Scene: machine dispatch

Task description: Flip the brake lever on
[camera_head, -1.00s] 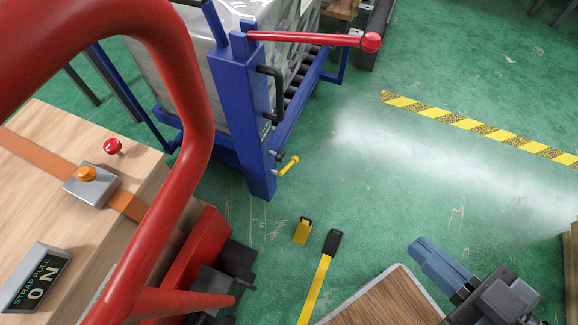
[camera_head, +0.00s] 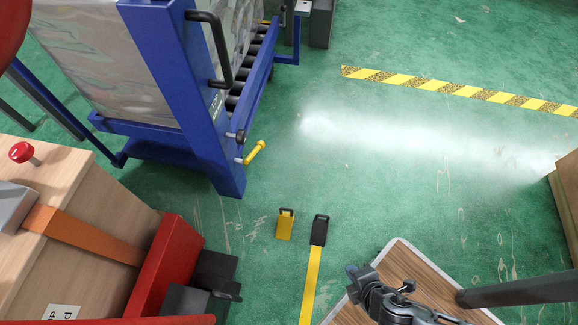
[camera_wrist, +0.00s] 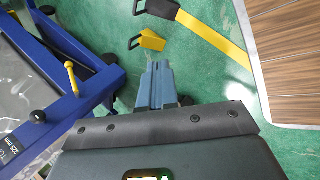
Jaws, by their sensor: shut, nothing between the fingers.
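A small yellow-handled lever (camera_head: 256,152) sticks out from the lower part of the blue post (camera_head: 180,90). It is the only lever I see now; no mark on it names it as the brake. I cannot make out the fingers in the head view.
A yellow buckle (camera_head: 285,224) and a black-ended yellow strap (camera_head: 310,270) lie on the green floor. A wood-topped board (camera_head: 405,262) is at lower right. A wooden box (camera_head: 110,215) with a red knob (camera_head: 21,152) is at left. The floor right of the post is clear.

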